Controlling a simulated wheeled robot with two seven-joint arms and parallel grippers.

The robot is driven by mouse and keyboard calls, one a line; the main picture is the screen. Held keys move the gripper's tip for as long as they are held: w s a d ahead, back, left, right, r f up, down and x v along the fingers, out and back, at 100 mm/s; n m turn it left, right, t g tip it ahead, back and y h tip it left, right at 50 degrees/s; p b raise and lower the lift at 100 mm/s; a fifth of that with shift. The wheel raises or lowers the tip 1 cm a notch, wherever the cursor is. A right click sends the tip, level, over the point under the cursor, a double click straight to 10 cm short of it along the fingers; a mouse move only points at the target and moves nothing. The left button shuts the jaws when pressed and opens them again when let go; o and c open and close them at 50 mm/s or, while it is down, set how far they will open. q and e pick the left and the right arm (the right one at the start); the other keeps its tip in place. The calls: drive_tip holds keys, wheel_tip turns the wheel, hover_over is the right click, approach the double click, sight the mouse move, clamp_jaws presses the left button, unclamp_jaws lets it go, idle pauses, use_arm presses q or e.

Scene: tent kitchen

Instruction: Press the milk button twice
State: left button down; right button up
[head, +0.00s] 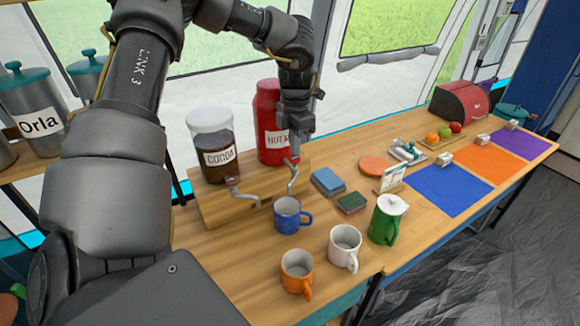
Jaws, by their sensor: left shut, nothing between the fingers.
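A red dispenser (266,105), its label partly hidden and reading "HOT" and the start of another word, stands on a wooden stand (220,211). My left gripper (293,157) is shut and empty, pointing down in front of the dispenser's right side, near the top of its metal spout (292,178). I cannot tell whether it touches anything. The button itself is not clearly visible; the gripper may cover it. A blue mug (287,217) stands upright just in front of the stand, below the spout. My right gripper is not in view.
A cocoa dispenser (213,140) stands left of the red one. A white mug (344,249), an orange mug (297,272) and a green pot (387,219) are in front. Sponges (328,181) lie to the right. A blue mat (447,189) lies farther right.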

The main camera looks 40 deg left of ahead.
sight(295, 158)
use_arm(q)
drive_tip(key=shift+f, duration=0.15)
idle(0.4)
drive_tip(key=shift+f+b, duration=1.25)
drive_tip(key=shift+f, duration=0.1)
drive_tip(key=shift+r+p, duration=0.95)
drive_tip(key=shift+r, duration=0.55)
wheel_tip(295, 158, up, 6)
drive_tip(key=p, duration=0.4)
